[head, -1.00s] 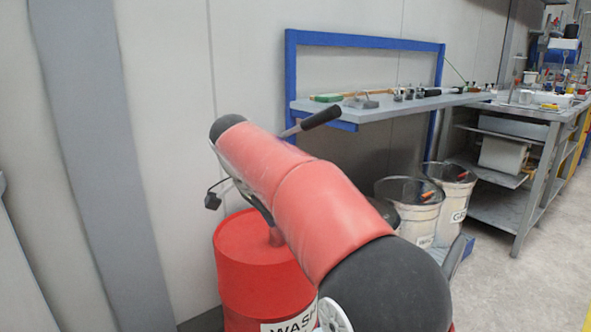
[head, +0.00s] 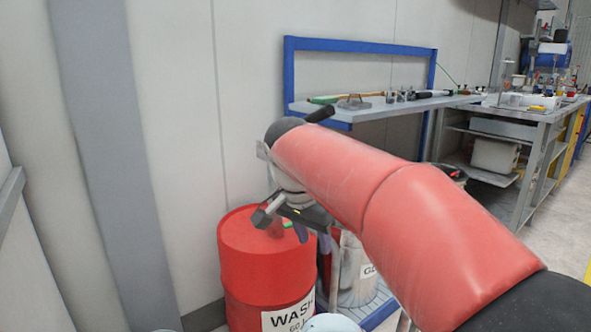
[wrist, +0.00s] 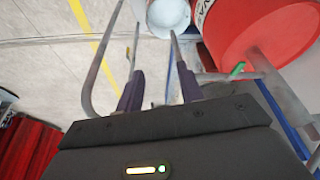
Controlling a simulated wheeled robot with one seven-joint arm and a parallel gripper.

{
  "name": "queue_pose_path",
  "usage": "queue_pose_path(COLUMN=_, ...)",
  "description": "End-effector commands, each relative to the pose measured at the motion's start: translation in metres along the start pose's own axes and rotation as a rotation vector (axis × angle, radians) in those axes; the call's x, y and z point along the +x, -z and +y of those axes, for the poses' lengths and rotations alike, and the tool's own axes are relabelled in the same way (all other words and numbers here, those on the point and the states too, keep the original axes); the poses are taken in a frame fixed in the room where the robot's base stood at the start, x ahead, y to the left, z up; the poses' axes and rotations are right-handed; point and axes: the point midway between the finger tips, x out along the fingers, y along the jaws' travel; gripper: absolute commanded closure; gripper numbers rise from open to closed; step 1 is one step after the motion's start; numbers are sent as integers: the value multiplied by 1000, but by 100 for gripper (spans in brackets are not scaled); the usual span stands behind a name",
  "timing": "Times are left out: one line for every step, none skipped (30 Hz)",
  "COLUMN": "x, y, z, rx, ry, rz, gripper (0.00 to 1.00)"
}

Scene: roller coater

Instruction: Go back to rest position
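My gripper (wrist: 157,70) shows in the wrist view with its two dark purple fingers apart and nothing visible between them. It points down over the pale floor. In the head view, my red arm stretches from the lower right toward the centre. Its wrist end hangs in front of and above the red drum (head: 245,262); the fingers are small and partly hidden there.
The red drum also shows in the wrist view (wrist: 235,22), near a white bucket (wrist: 168,14). A blue-framed wall shelf (head: 372,112) with small tools stands behind my arm. A grey workbench (head: 530,118) is at the right. A curved metal rail (wrist: 97,70) lies left of my fingers.

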Motion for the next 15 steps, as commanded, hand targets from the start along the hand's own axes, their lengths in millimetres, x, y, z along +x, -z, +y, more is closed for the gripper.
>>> queue_pose_path(x=-1, y=-1, z=16, rx=-25, ry=14, rz=-4, gripper=63)
queue_pose_path(x=-1, y=-2, z=26, rx=-46, ry=25, rz=-7, gripper=63)
queue_pose_path(x=0, y=-4, z=39, rx=-77, ry=41, rz=-9, gripper=63)
queue_pose_path(x=0, y=-6, z=50, rx=-102, ry=53, rz=-11, gripper=63)
queue_pose_path(x=1, y=-10, z=62, rx=-129, ry=67, rz=-12, gripper=63)
queue_pose_path(x=3, y=-15, z=79, rx=-169, ry=89, rz=-9, gripper=63)
queue_pose_path(x=5, y=-20, z=93, rx=-200, ry=106, rz=-7, gripper=63)
queue_pose_path(x=8, y=-25, z=107, rx=-233, ry=122, rz=-2, gripper=63)
queue_pose_path(x=12, y=-34, z=124, rx=-278, ry=144, rz=6, gripper=63)
queue_pose_path(x=15, y=-42, z=137, rx=-311, ry=160, rz=15, gripper=63)
queue_pose_path(x=20, y=-49, z=148, rx=-342, ry=176, rz=23, gripper=63)
queue_pose_path(x=26, y=-60, z=163, rx=-384, ry=194, rz=39, gripper=63)
queue_pose_path(x=31, y=-68, z=174, rx=-412, ry=206, rz=50, gripper=63)
queue_pose_path(x=35, y=-75, z=183, rx=-440, ry=217, rz=63, gripper=63)
queue_pose_path(x=42, y=-85, z=193, rx=-474, ry=230, rz=80, gripper=63)
